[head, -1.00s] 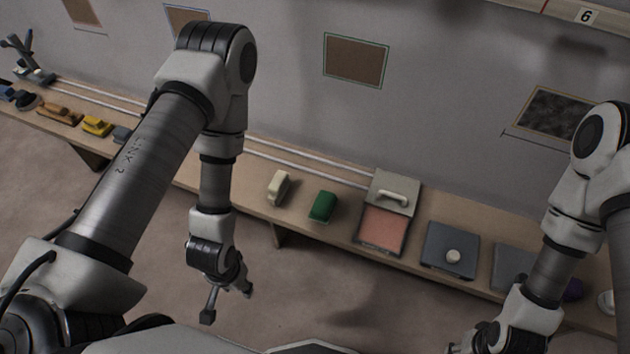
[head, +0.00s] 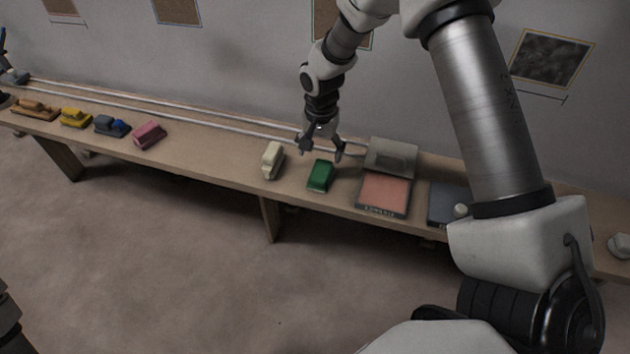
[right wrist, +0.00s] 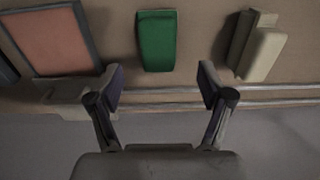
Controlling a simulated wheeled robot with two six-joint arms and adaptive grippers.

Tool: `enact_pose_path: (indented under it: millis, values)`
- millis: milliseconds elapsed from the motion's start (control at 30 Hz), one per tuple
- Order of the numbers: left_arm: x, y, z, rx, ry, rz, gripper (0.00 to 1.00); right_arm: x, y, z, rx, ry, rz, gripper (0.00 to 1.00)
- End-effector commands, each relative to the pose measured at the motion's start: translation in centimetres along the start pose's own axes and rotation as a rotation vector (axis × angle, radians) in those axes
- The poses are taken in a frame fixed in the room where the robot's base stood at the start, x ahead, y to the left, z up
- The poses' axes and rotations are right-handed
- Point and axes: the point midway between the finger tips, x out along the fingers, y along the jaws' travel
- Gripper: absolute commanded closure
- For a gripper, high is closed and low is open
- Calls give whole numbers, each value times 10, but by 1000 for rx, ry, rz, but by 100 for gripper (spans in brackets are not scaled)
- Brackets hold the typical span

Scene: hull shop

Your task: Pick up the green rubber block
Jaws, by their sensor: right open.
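The green rubber block (head: 320,176) lies on the long wooden bench (head: 225,172), between a cream block and a pink-topped panel. It also shows in the right wrist view (right wrist: 157,41), at the top middle. My right gripper (head: 321,153) is open and empty, just behind and above the block in the head view. In the right wrist view its two fingers (right wrist: 160,88) are spread wide, and the block lies beyond the tips, roughly centred between them. Nothing hides the block's top.
The cream block (head: 273,160) stands left of the green one. The pink-topped panel (head: 384,194) with a grey plate (head: 390,155) is on its right. A pink block (head: 149,135) and several coloured blocks sit farther left. White rails run along the bench by the wall.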

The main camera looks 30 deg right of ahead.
Motion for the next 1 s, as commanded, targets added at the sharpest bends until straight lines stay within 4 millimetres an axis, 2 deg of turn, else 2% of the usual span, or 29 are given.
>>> enact_pose_path:
  millis: [233,433,667,700,867,900,967,1000]
  values:
    - [4,0,0,-1,0,0,26,31,2,0,10,-3,9,21]
    - [9,0,0,-1,0,0,26,67,3,3,9,-3,9,21]
    - [9,0,0,-1,0,0,26,71,2,3,8,-2,7,21]
    - [9,0,0,-1,0,0,26,72,2,3,8,-2,7,24]
    - [9,0,0,-1,0,0,26,72,2,3,8,-2,7,81]
    - [9,0,0,-1,0,0,26,72,2,3,8,-2,7,86]
    - [9,0,0,-1,0,0,26,72,2,3,8,-2,7,87]
    - [9,0,0,-1,0,0,26,72,2,3,8,-2,7,92]
